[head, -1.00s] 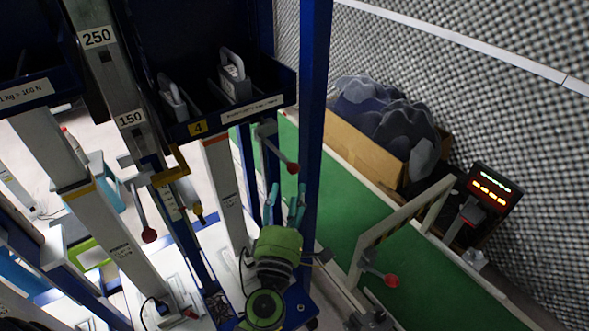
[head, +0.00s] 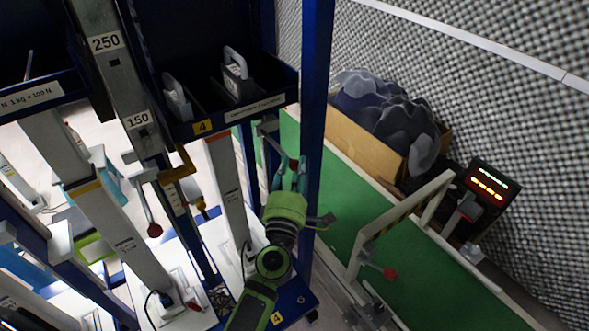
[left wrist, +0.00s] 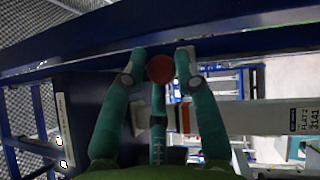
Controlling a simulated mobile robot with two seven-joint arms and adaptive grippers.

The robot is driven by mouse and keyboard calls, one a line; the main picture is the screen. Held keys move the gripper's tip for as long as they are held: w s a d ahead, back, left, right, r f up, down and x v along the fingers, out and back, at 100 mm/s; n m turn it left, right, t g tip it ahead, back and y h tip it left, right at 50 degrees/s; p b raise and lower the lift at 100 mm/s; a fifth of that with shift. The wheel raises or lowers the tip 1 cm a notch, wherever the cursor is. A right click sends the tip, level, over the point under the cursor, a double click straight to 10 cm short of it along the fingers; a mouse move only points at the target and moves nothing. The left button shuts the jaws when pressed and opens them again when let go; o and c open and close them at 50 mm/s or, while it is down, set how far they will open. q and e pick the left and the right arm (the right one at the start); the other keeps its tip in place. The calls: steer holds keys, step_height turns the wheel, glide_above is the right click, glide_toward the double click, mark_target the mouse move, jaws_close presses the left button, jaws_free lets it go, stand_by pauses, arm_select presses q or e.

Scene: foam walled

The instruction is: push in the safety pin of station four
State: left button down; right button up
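Station four carries a yellow "4" label (head: 202,126) on the front of its dark blue bin (head: 225,118). A red ball knob (head: 294,163) on a grey lever sits right of the bin, beside the blue post. My left gripper (head: 287,176), with green body and teal fingers, is at this knob. In the left wrist view the red knob (left wrist: 160,69) lies between the two spread fingertips (left wrist: 161,56), with a small gap on the right; contact on the left is unclear. I cannot make out a separate safety pin. My right gripper is not in view.
A blue post (head: 314,100) stands close to my left gripper. A white barrier (head: 405,220) and a lit display (head: 490,183) stand right.

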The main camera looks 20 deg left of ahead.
arm_select(q)
steer(key=w+a, duration=0.5)
steer(key=a, duration=0.1)
steer(key=shift+a+f, duration=0.15)
steer(key=shift+a, duration=0.1)
steer(key=shift+w, duration=0.15)
steer(key=c, duration=1)
jaws_free()
steer(key=shift+w+f, duration=0.1)
steer(key=shift+w, duration=0.1)
steer(key=v, duration=1.2)
